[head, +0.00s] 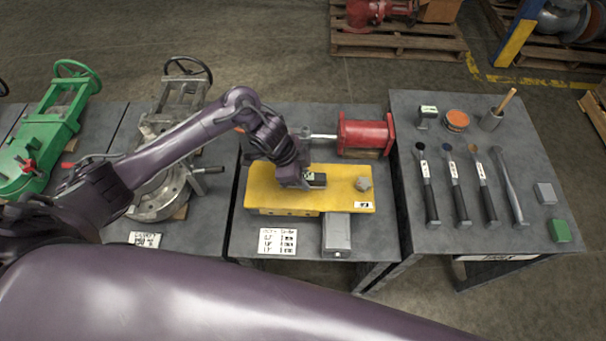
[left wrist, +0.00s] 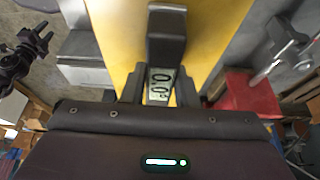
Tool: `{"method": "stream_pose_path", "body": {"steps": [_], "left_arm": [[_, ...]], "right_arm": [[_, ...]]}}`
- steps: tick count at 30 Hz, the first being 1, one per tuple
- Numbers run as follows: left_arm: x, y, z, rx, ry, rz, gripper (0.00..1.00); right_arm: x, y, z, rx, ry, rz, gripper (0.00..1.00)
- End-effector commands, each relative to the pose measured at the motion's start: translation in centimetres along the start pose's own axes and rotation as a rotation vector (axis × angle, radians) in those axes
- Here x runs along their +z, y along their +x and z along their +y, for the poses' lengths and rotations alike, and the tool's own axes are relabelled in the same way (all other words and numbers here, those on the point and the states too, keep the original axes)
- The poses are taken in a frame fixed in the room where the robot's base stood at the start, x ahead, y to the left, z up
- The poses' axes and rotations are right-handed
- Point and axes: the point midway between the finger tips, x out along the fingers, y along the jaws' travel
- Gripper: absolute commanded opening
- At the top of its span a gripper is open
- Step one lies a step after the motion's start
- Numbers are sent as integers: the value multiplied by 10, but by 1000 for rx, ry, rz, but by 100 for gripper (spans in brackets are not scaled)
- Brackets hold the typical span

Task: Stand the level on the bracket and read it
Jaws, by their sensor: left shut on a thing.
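The level is a small dark box with a lit display (head: 317,179). My left gripper (head: 303,182) is shut on it, over the middle of the yellow bracket (head: 268,187). In the left wrist view the level (left wrist: 166,45) sits between the fingers (left wrist: 160,88), and its sideways display seems to read 0.0. The level is at or just above the bracket's top face; I cannot tell whether it touches. A dark arm end at the left of the wrist view, seemingly my right gripper (left wrist: 27,48), is too small to read.
A grey block (head: 337,235) is at the bracket's front, and a red cylinder (head: 366,134) lies behind. A small grey piece (head: 363,184) is on the bracket's right end.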

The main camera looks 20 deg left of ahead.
Motion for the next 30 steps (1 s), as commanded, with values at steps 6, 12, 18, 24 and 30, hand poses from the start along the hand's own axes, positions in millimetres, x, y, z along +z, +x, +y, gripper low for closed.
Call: {"method": "stream_pose_path", "body": {"steps": [6, 12, 18, 24, 30], "left_arm": [[1, 4, 0, 0, 0, 1, 0], [2, 5, 0, 0, 1, 1, 41], [2, 5, 0, 0, 0, 0, 52], [2, 2, 0, 0, 0, 0, 52], [2, -26, -1, -3, 3, 0, 52]], "right_arm": [[0, 2, 1, 1, 1, 0, 36], [0, 2, 1, 1, 1, 0, 36], [0, 2, 1, 1, 1, 0, 36], [0, 2, 0, 1, 1, 0, 36], [0, 0, -1, -1, 1, 1, 36]]}}
